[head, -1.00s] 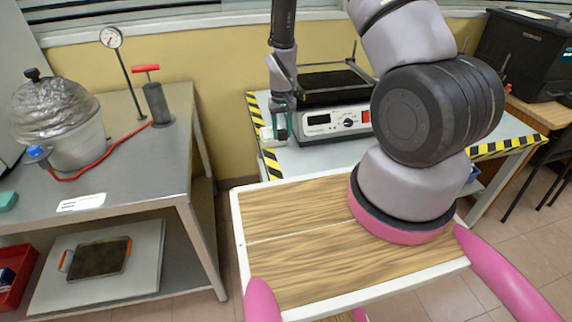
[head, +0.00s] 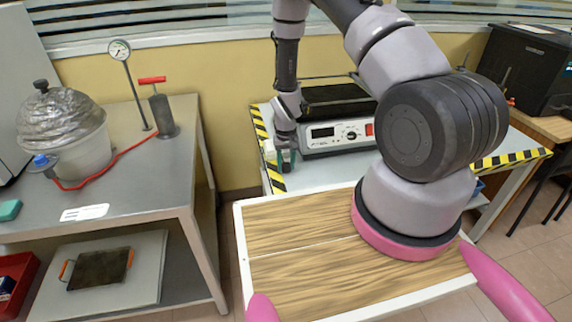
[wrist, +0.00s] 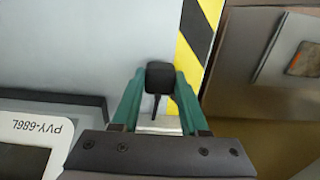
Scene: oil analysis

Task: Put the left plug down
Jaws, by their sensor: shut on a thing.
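My gripper (head: 286,158) is over the left front of the grey bench, beside the heater box. In the wrist view its teal fingers (wrist: 160,75) are shut on a small black plug (wrist: 160,77), with a thin black cable below it in the picture. In the head view the plug is too small and hidden to make out. The plug shows above the pale bench top (wrist: 90,50), close to the yellow-and-black edge stripe (wrist: 198,40). I cannot tell if it touches the surface.
The white heater box (head: 335,137), with display, knob and red switch, stands right of my gripper. A small white block (head: 268,150) is just left of it. A wood-topped cart (head: 300,213) is in front. A steel table (head: 150,185) stands at the left.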

